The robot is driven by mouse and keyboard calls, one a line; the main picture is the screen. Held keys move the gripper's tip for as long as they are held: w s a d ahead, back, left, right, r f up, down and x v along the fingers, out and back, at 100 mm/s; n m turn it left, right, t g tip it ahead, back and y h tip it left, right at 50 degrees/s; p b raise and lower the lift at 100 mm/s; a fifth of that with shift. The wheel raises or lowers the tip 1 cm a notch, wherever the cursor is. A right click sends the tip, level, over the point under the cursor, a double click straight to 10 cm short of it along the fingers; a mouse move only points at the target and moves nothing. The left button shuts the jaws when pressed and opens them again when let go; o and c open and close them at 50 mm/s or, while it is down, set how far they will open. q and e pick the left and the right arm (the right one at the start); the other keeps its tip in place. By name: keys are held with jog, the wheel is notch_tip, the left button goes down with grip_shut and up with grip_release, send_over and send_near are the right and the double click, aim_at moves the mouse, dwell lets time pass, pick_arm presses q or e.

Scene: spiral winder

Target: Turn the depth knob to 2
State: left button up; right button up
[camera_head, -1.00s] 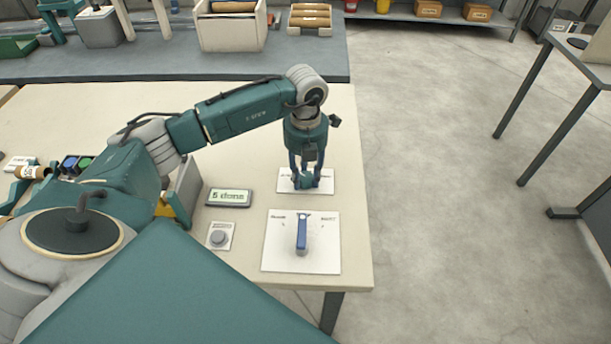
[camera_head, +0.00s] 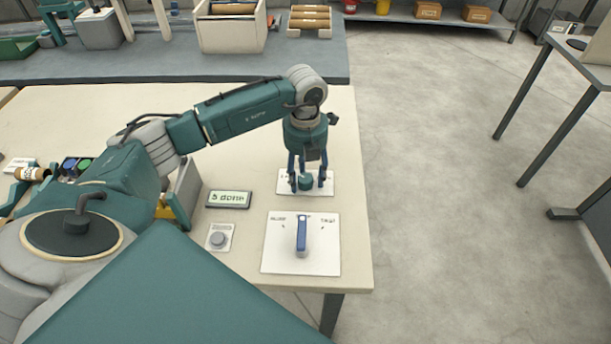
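The small teal knob (camera_head: 306,182) sits on a white label plate (camera_head: 331,189) near the right edge of the cream table. I take it to be the depth knob; the plate's markings are too small to read and partly hidden by my fingers. My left gripper (camera_head: 307,186) points down over the knob. Its fingers stand apart on either side of the knob, with a gap showing, so it looks open around it. My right gripper is out of view.
A panel with a blue lever (camera_head: 301,236) lies just in front of the plate. A small display (camera_head: 228,199) and a grey button (camera_head: 218,238) are to the left. The table's right edge (camera_head: 366,200) is close, with open floor beyond.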

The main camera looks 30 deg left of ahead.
aim_at(305, 177)
pick_arm(q)
notch_tip(305, 177, up, 12)
dwell(0.6)
dwell(0.4)
